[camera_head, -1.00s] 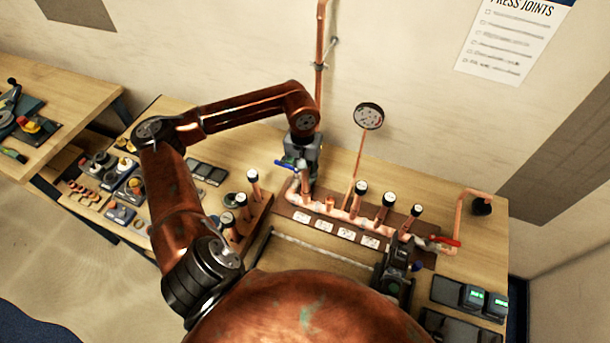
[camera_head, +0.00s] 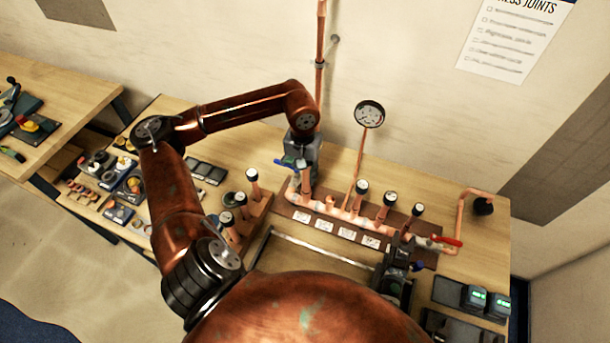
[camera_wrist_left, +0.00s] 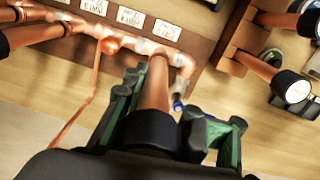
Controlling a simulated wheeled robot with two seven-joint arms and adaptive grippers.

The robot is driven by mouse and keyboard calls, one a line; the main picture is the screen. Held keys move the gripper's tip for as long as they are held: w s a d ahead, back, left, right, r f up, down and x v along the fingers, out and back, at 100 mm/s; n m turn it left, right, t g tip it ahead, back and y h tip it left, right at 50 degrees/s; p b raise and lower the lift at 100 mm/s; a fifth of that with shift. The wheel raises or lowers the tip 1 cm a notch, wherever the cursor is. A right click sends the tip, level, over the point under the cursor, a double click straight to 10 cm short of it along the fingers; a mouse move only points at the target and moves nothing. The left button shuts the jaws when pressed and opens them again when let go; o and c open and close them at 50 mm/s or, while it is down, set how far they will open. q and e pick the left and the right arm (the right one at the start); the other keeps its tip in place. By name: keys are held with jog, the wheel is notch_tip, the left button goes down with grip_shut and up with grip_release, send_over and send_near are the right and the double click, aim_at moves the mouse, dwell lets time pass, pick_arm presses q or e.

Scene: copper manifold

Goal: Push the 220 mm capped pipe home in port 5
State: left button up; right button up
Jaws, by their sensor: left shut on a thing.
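My left gripper (camera_head: 303,158) is over the left end of the copper manifold (camera_head: 350,217). It is shut on an upright copper pipe (camera_head: 305,183) with a dark cap. In the left wrist view the green-and-black fingers (camera_wrist_left: 160,105) close around this capped pipe (camera_wrist_left: 155,83), just below its black cap (camera_wrist_left: 153,130). The pipe's far end meets the manifold (camera_wrist_left: 140,45) near its end. How deep it sits in the port is hidden.
A gauge (camera_head: 369,114) rises behind. A wooden rack (camera_head: 258,212) holds capped pipes at left. A blue-handled valve (camera_head: 287,162) and a red-handled valve (camera_head: 447,240) flank the manifold.

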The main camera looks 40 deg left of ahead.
pick_arm(q)
jog(key=shift+f, duration=0.15)
dwell(0.5)
jog(key=o, duration=1.8)
jog(key=shift+o, duration=0.6)
jog(key=o, duration=0.6)
